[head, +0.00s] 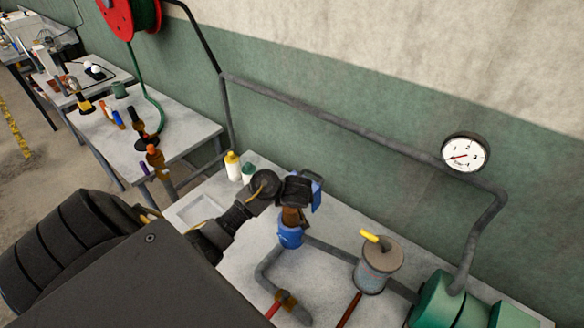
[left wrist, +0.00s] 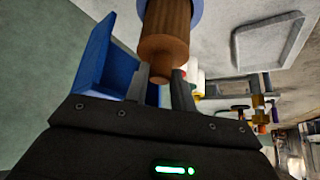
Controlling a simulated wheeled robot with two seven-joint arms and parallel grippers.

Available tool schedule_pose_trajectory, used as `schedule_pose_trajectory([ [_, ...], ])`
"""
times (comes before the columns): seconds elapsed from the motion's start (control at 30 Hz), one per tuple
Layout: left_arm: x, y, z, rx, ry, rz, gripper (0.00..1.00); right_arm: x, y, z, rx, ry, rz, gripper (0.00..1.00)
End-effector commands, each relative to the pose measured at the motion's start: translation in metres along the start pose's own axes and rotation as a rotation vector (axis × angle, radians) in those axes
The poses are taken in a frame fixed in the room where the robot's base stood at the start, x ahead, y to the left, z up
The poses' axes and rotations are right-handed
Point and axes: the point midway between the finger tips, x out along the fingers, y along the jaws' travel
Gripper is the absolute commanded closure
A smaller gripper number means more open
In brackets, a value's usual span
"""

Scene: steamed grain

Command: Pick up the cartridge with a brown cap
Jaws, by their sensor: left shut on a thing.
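A brown cylindrical piece (head: 291,217) stands upright at the top of a blue round part (head: 290,236) on the near bench. It matches the brown cap of the task, though the blue part's exact nature is unclear. My left gripper (head: 296,204) is directly above it, reaching down. In the left wrist view the brown piece (left wrist: 165,40) sits between the fingers of my left gripper (left wrist: 163,78), which are closed on it. The blue part (left wrist: 196,12) shows behind it at the top edge. My right gripper is not in view.
A blue bracket (head: 317,194) is close beside the gripper. Grey pipe (head: 268,272), a lidded canister (head: 377,266) with a yellow handle and a green machine (head: 440,301) crowd the right. Bottles (head: 233,165) stand behind. An empty shallow tray (head: 192,209) lies left.

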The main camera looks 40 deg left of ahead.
Motion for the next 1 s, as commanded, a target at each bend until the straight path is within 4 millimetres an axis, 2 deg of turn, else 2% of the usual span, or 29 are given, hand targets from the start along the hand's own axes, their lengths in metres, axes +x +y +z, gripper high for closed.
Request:
schedule_pose_trajectory([
  [0.03, -0.010, 0.001, -0.005, -0.004, 0.000, 0.003, 1.00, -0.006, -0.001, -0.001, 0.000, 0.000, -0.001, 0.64],
  [0.17, -0.023, 0.000, -0.014, -0.003, -0.001, 0.001, 1.00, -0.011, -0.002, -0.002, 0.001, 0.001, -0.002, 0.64],
  [0.5, -0.041, 0.001, -0.026, -0.002, 0.000, 0.002, 1.00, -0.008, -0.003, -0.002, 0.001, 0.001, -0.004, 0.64],
  [0.77, -0.051, 0.001, -0.004, 0.001, 0.000, 0.001, 1.00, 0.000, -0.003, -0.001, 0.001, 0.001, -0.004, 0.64],
  [1.0, -0.067, 0.000, 0.025, 0.001, 0.000, 0.003, 1.00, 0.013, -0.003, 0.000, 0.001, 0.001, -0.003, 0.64],
])
